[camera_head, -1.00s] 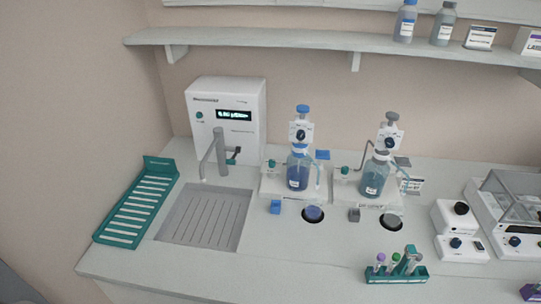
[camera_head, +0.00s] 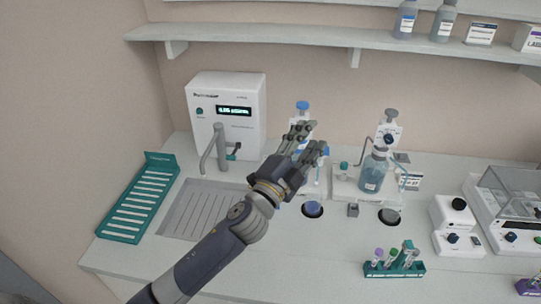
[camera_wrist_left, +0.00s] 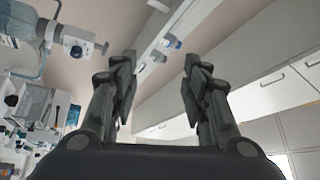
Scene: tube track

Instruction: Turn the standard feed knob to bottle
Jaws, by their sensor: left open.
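My left gripper (camera_head: 309,142) is open and empty, with its fingers over the left dispenser. The gripper hides most of that dispenser, including its blue bottle and front knobs; its blue top cap (camera_head: 302,105) shows above the fingers. The right dispenser has a grey-blue bottle (camera_head: 372,174), a dark knob (camera_head: 388,139) on its white head and a teal knob (camera_head: 344,166) on its base. I cannot read which knob is the standard feed. In the left wrist view, the open fingers (camera_wrist_left: 160,64) have nothing between them, and a dispenser head with a dark knob (camera_wrist_left: 76,50) shows sideways at upper left.
A teal rack (camera_head: 140,200) lies further left. A tube rack (camera_head: 394,270) stands at the front. A shelf (camera_head: 270,36) runs above.

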